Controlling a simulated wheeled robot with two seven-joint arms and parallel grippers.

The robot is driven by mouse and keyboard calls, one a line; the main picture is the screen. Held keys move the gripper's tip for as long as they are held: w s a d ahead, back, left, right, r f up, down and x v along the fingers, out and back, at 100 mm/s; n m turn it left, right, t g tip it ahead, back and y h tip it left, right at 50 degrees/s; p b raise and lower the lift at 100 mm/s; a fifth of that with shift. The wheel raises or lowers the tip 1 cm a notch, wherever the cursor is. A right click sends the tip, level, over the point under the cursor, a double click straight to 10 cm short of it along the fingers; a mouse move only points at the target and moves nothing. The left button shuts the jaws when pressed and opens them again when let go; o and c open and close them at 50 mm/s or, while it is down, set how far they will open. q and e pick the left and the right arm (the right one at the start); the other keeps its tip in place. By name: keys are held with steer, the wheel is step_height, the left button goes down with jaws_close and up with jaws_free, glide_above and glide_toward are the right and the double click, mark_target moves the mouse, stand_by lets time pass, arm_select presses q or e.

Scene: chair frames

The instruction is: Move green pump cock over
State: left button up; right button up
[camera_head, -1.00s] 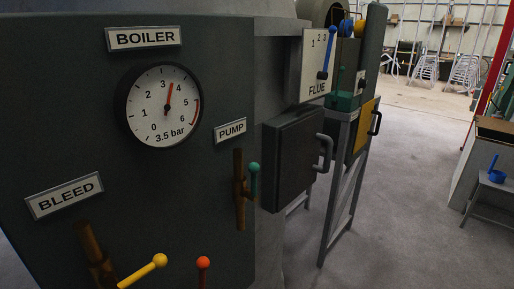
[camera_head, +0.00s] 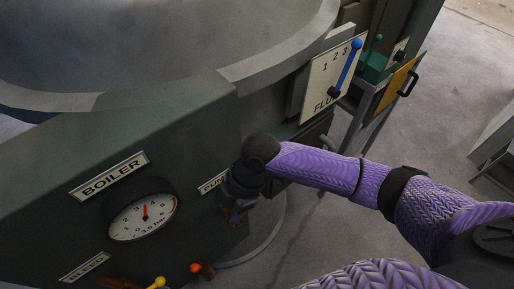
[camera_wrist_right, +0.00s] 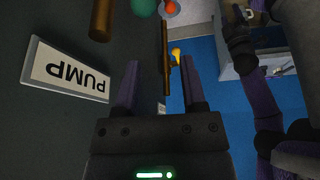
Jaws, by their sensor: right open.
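The green pump cock is hidden behind my right gripper (camera_head: 236,213) in the head view. In the right wrist view its round green knob (camera_wrist_right: 145,7) shows, cut by the top edge, beside a thick brown pipe (camera_wrist_right: 102,20). My right gripper (camera_wrist_right: 158,70) is open, its fingers pointing toward the picture's top. The green knob lies beyond the fingertips, apart from them. A thin brown rod (camera_wrist_right: 165,60) shows between the fingers, its depth unclear. The PUMP label (camera_head: 213,184) is partly covered by my gripper; it appears upside down in the wrist view (camera_wrist_right: 66,72). My left gripper is out of view.
The dark boiler panel carries a pressure gauge (camera_head: 142,217), a BOILER label (camera_head: 109,177) and a BLEED label (camera_head: 86,266). Yellow (camera_head: 156,283) and red (camera_head: 196,268) knobs sit low. The FLUE plate (camera_head: 331,80) with its blue lever (camera_head: 350,59) stands farther right.

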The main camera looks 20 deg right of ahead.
steer(key=w+d+n+h, duration=0.1)
steer(key=w+d+n, duration=0.1)
steer(key=d, duration=0.2)
steer(key=shift+g, duration=0.4)
steer(key=b+x, duration=0.6)
steer(key=b, duration=0.1)
steer(key=shift+w+a+f, duration=0.15)
steer(key=shift+a+f, duration=0.15)
steer(key=shift+f, duration=0.05)
steer(key=shift+a+r, duration=0.1)
steer(key=shift+r, duration=0.05)
steer(key=c, duration=0.4)
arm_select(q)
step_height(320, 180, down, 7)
arm_select(e)
steer(key=shift+c, duration=1.3)
